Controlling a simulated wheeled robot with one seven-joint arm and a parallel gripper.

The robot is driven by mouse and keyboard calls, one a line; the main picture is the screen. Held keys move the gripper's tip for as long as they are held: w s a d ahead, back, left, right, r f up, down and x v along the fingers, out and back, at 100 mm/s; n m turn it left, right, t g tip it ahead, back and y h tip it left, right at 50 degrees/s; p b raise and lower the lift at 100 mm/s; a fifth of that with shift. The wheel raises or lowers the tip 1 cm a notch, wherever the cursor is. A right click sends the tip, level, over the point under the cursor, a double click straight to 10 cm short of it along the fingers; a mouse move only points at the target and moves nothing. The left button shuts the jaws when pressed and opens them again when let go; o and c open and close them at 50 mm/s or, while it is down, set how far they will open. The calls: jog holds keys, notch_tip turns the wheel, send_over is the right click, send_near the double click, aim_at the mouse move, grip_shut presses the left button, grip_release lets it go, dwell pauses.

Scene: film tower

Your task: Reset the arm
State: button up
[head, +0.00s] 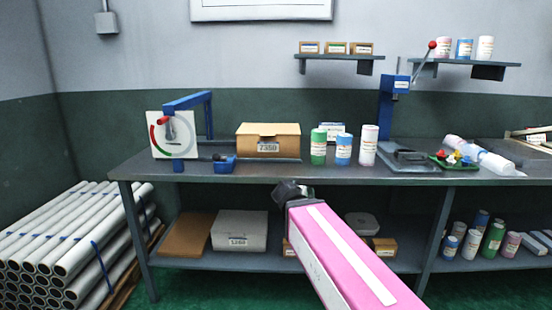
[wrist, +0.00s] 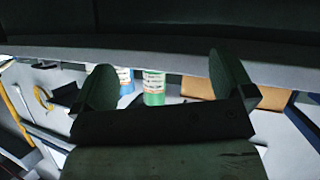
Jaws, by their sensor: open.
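My gripper (head: 288,191) is at the end of my pink arm in the head view, in front of the workbench (head: 225,178) and around the height of its front edge. In the wrist view my gripper (wrist: 167,77) shows two dark fingers spread wide apart with nothing held between them. A green bottle (wrist: 153,88) shows beyond the fingers, with a blue bottle (wrist: 125,78) partly hidden behind the left finger. The fingertips are small and dark in the head view.
On the bench stand a cardboard box (head: 268,142), a green bottle (head: 318,146), a blue bottle (head: 343,149), a white bottle (head: 368,146), a blue-armed gauge (head: 173,135) and a lever press (head: 395,95). The lower shelf (head: 250,255) holds boxes and bottles. Pipes (head: 75,235) are stacked at left.

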jog(key=s+d+f+g+y, duration=0.1)
jog(key=s+d+f+g, duration=0.2)
jog(key=f, duration=0.5)
jog(key=s+d+f+n+g+y, duration=0.1)
jog(key=s+d+f+g+y, duration=0.1)
jog(key=s+d+f+g, duration=0.2)
jog(key=s+d+f+g+y, duration=0.1)
jog(key=s+d+f+g, duration=0.2)
jog(key=f, duration=1)
jog(key=s+g, duration=0.1)
jog(key=s, duration=0.2)
jog(key=shift+s+d+n+g, duration=0.2)
jog(key=shift+d+n+g, duration=0.1)
jog(key=shift+n, duration=0.1)
